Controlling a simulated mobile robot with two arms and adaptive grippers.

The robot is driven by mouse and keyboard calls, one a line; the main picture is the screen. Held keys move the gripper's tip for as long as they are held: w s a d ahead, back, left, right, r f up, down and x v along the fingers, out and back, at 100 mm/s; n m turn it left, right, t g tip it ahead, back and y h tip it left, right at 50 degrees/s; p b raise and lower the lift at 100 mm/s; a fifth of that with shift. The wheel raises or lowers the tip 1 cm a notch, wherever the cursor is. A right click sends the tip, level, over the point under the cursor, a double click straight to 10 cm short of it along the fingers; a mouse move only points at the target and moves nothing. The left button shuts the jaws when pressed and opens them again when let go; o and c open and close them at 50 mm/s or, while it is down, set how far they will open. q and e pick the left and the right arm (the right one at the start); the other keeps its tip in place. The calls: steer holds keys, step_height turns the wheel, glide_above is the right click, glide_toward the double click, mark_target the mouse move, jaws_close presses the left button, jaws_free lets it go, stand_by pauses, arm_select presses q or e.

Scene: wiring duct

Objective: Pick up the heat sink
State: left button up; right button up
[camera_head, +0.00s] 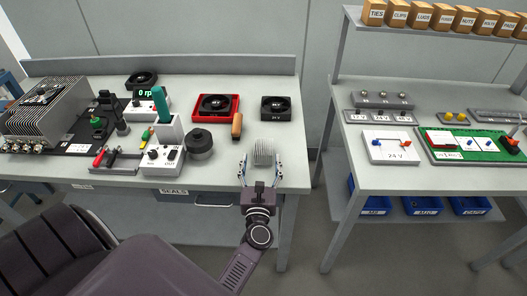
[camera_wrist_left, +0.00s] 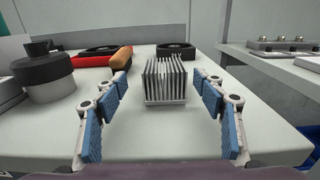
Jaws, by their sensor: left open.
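The heat sink (camera_head: 263,152) is a small light-grey finned block standing on the grey workbench near its front right corner. In the left wrist view the heat sink (camera_wrist_left: 165,82) sits upright on the bench, fins up, just ahead of the fingers and roughly centred between them. My left gripper (camera_head: 261,172) is open, with one blue-padded finger on each side and the gap empty. In the left wrist view the left gripper (camera_wrist_left: 164,117) shows wide apart fingers, with bare bench between them. My right gripper is not in view.
A wooden-handled tool (camera_head: 237,125) and a black round part (camera_head: 199,143) lie left of the heat sink. Behind are a red tray (camera_head: 233,107) with a fan and another black fan (camera_head: 281,108). A gap separates the bench from the right-hand table (camera_head: 365,172).

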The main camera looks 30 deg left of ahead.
mark_target(263, 148)
arm_select(q)
steer(key=x, duration=0.5)
steer(key=shift+w+d, duration=0.15)
steer(key=shift+w, duration=0.3)
steer(key=c, duration=1.4)
steer(key=shift+r, duration=0.1)
